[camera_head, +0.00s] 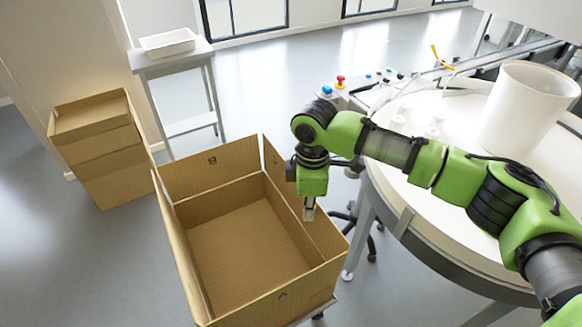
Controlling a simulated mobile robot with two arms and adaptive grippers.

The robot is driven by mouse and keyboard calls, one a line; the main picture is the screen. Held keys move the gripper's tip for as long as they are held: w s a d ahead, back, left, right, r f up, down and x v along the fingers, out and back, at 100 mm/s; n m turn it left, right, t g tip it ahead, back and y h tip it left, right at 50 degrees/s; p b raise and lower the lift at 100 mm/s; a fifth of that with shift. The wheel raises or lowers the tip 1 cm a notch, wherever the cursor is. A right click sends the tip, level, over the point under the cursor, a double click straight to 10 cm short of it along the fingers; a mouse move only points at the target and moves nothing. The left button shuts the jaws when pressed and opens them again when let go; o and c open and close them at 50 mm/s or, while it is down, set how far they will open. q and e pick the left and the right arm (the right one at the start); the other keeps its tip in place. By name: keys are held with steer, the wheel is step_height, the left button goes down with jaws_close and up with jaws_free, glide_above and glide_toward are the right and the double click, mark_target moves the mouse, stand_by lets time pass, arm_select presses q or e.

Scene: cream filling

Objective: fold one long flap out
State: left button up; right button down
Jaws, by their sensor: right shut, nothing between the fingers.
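An open, empty brown cardboard box (245,250) stands in the lower middle of the view. The left long flap (172,235) stands up along the left side. The right long flap (328,238) also rises along the right side. My right gripper (309,213) points down at the right long flap, with its fingers shut and empty. The fingertips show in front of the flap's inner face; I cannot tell whether they touch it. My left gripper is not in view.
A round white table (435,215) with a white bucket (528,105) stands at the right, under my right arm. Stacked cardboard boxes (100,150) stand at the left. A small side table with a white tray (167,42) is behind. Grey floor is clear at the left.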

steer(key=shift+f, duration=0.15)
step_height(320, 180, down, 3)
steer(key=shift+f, duration=0.1)
stand_by(0.3)
steer(key=shift+w+d, duration=0.1)
steer(key=shift+w+d+p, duration=0.3)
steer(key=shift+w+d, duration=0.25)
steer(key=shift+d, duration=0.35)
